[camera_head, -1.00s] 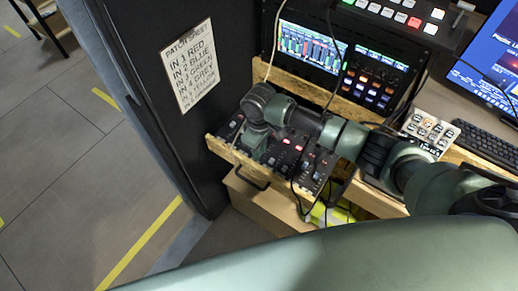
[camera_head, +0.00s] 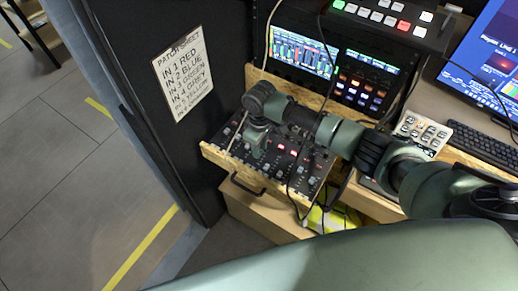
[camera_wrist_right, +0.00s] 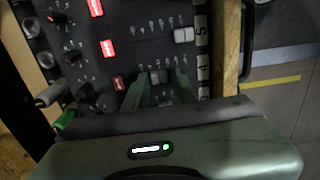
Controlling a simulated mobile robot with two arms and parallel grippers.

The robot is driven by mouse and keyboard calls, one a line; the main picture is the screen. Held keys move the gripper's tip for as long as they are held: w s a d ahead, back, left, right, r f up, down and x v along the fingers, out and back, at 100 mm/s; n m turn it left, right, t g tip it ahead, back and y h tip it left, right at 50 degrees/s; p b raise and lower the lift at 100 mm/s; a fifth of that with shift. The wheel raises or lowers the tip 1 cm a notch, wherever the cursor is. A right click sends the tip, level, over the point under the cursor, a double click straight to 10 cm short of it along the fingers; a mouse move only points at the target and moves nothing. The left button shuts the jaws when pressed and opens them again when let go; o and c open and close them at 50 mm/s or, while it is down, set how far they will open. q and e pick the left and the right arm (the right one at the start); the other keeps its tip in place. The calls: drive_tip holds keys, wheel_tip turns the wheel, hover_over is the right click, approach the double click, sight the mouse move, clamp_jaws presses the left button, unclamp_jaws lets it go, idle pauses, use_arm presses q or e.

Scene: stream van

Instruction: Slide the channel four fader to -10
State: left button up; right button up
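The black mixer (camera_head: 284,158) lies in a pulled-out wooden drawer in the head view. My right gripper (camera_head: 252,152) points down over its left part. In the right wrist view, the right gripper (camera_wrist_right: 161,74) has its two green fingers apart, with a grey fader cap (camera_wrist_right: 159,77) between the tips. I cannot tell whether either finger touches it. A paler fader cap (camera_wrist_right: 183,35) sits further up, beside a label reading 5 (camera_wrist_right: 201,31). The fader's number label and exact scale position are not readable. My left gripper is not in view.
The wooden drawer edge (camera_wrist_right: 231,45) runs close beside the faders. A patch sheet (camera_head: 182,73) hangs on the black panel. Cables cross the mixer's right side. A screen rack (camera_head: 303,50), button pad (camera_head: 423,131) and keyboard (camera_head: 484,147) stand behind and right.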

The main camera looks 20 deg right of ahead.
drive_tip(key=shift+o, duration=0.8)
wheel_tip(320, 180, up, 8)
drive_tip(key=shift+f+b, duration=0.1)
drive_tip(key=shift+b, duration=0.4)
